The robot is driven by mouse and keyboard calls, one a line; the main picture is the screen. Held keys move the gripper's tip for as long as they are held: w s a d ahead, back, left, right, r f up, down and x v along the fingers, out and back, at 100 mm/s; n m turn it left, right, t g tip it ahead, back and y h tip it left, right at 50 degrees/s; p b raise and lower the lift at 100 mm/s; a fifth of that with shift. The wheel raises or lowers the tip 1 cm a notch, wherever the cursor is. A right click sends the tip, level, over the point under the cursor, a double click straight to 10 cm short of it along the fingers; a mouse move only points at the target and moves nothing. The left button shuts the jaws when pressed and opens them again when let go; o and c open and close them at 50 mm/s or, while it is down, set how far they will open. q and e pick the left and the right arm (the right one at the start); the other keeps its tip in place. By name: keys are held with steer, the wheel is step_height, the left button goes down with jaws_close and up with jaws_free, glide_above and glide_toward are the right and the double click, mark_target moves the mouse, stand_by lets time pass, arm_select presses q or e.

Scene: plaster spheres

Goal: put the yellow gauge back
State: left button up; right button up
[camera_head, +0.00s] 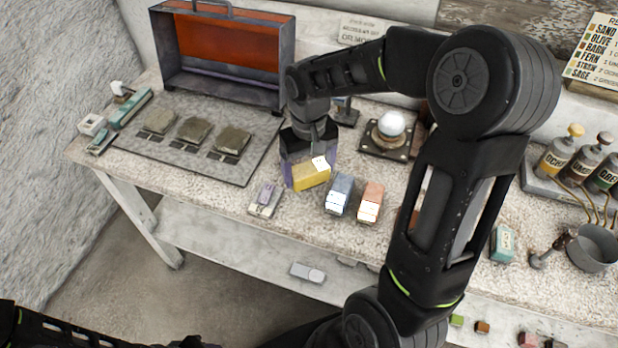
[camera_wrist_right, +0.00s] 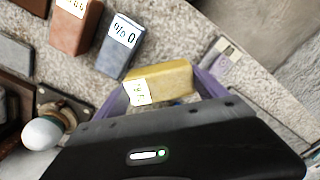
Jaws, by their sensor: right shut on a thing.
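The yellow gauge (camera_head: 312,176) is a small block with a white label on one end. My right gripper (camera_head: 309,162), with purplish fingers, is shut on it. In the right wrist view the yellow gauge (camera_wrist_right: 165,82) sits between the two fingers (camera_wrist_right: 160,90). It is over the table beside a blue gauge (camera_head: 340,193) and a red gauge (camera_head: 370,203); I cannot tell whether it touches the tabletop. A grey plate with a pale purple piece (camera_head: 265,198) lies to its left. My left gripper is not in view.
A plaster sphere (camera_head: 391,124) rests on a dark stand behind the gauges. A grey mat (camera_head: 180,167) with several rough slabs lies left, before an open orange-lined case (camera_head: 222,55). Bottles (camera_head: 556,158) and a metal pot (camera_head: 594,249) stand right. The table's front edge is close.

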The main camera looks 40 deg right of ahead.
mark_target(309, 180)
steer(key=shift+f, duration=1.8)
steer(key=shift+f, duration=0.2)
steer(key=o, duration=1)
steer(key=shift+o, duration=0.2)
steer(key=shift+r, duration=0.1)
step_height(309, 180, up, 12)
steer(key=shift+r, duration=0.1)
